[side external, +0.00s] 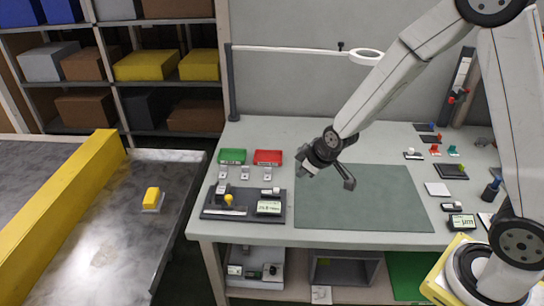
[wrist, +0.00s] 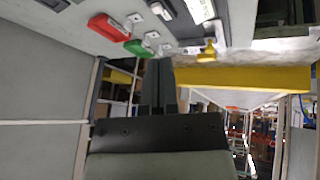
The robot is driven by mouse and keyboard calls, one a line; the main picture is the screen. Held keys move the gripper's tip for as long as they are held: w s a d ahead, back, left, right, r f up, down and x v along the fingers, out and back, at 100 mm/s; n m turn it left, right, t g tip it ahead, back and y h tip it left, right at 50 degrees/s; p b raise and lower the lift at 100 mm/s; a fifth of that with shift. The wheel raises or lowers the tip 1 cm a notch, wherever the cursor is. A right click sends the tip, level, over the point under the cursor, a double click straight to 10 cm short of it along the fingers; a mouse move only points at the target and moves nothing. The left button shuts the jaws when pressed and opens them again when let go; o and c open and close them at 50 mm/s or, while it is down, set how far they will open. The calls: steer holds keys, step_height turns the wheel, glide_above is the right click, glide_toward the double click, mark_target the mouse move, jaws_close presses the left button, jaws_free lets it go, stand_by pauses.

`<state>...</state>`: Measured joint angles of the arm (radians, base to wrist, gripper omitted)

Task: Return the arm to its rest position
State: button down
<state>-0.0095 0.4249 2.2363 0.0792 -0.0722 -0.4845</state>
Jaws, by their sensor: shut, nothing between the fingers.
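My gripper (side external: 347,182) hangs in the air above the bench, near the back left of the green mat (side external: 375,205), touching nothing. In the wrist view its dark fingers (wrist: 158,85) are together, with nothing between them. The arm is bent, with its forearm sloping down to the left from the upper right.
A green bin (side external: 232,156) and a red bin (side external: 268,157) stand at the bench's back left, behind a dark tray (side external: 215,213) with devices. A lamp (side external: 366,57) overhangs the bench.

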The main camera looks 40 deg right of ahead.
steer(key=s+r+m+g, duration=0.2)
steer(key=s, duration=0.5)
steer(key=s+r+m+g, duration=0.1)
steer(key=s+m, duration=0.1)
steer(key=s, duration=0.6)
steer(key=shift+s+d+r+m+g, duration=0.15)
steer(key=shift+r+m+g, duration=0.25)
